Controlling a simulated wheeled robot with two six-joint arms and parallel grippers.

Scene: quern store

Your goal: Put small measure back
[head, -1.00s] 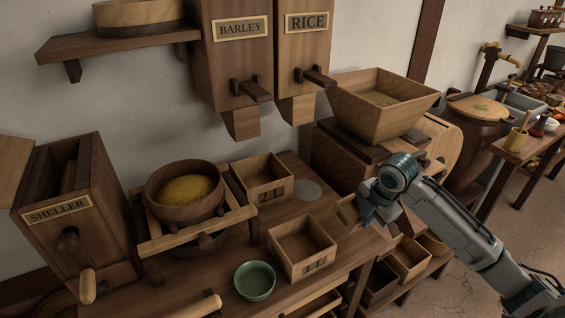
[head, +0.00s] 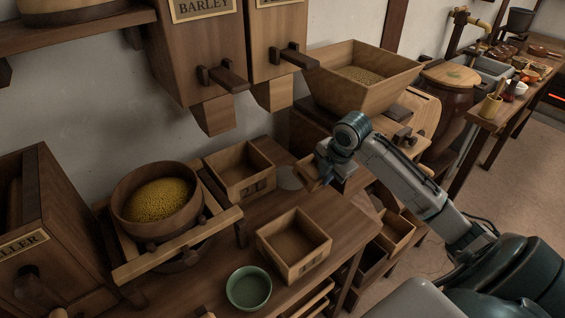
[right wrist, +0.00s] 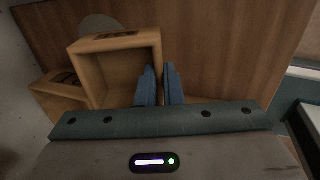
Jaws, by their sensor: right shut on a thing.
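The small measure (head: 307,173) is a little wooden box, partly hidden behind my right gripper (head: 328,172) in the head view. My right gripper is shut on its wall and holds it above or on the bench, just right of a grey disc (head: 289,178). In the right wrist view the measure (right wrist: 118,42) is open-topped and looks empty, with the blue fingers (right wrist: 159,88) on its right wall. A larger box measure (head: 240,187) stands left of the disc, and another open box measure (head: 293,268) stands in front. My left gripper is out of view.
A bowl of yellow grain (head: 157,203) stands on a wooden frame at left. A green bowl (head: 248,288) sits at the front. A wooden hopper (head: 325,82) rises behind my right gripper. Drawer-like boxes (head: 397,234) lie below the bench's right end. Wall bins (head: 196,60) hang above.

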